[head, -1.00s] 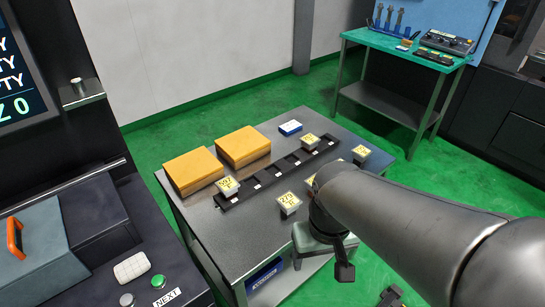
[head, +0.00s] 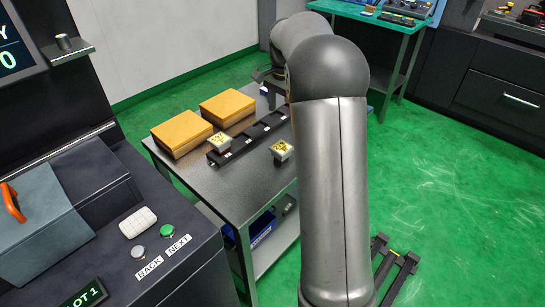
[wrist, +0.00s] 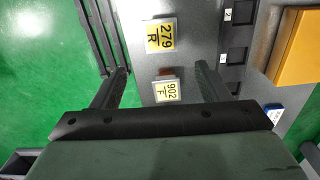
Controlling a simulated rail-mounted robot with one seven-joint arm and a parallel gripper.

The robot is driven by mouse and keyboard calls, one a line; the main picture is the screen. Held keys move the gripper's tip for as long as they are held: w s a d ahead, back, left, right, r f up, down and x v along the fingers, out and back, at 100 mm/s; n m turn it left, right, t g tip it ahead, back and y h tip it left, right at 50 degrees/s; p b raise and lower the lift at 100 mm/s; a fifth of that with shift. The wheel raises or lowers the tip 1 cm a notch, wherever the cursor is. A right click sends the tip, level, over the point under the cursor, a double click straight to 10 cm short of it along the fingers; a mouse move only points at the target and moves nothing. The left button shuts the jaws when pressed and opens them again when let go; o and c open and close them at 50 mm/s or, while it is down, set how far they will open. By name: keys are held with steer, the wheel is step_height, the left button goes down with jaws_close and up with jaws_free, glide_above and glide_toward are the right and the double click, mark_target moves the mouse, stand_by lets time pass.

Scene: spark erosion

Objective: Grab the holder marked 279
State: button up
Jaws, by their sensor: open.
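The holder marked 279 R (wrist: 161,36) sits on the grey table (wrist: 200,50), near the top of the wrist view, with a yellow label facing up. A second holder marked 902 F (wrist: 167,88) lies below it in that view, between the lines of my fingers. My gripper (wrist: 162,74) is open and empty, its two dark fingers spread either side of the 902 holder; 279 is farther up, beyond the fingertips. In the head view my arm hides most of the gripper. A yellow-labelled holder (head: 282,150) stands beside the rack there; its number is too small to read surely.
A black slotted rack (head: 245,146) runs along the table, with a holder (head: 220,142) at its near end. Two orange boxes (head: 181,134) (head: 227,107) lie behind it. A blue-white box (wrist: 274,112) is at the wrist view's right. Green floor (wrist: 40,90) lies left of the table.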

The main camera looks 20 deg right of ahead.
mark_target(282, 147)
step_height(282, 147, down, 11)
steer(key=shift+r, duration=0.1)
steer(key=shift+f+p, duration=0.7)
steer(key=shift+f, duration=2.2)
steer(key=c, duration=0.9)
steer(key=shift+c, duration=0.5)
steer(key=shift+r, duration=0.15)
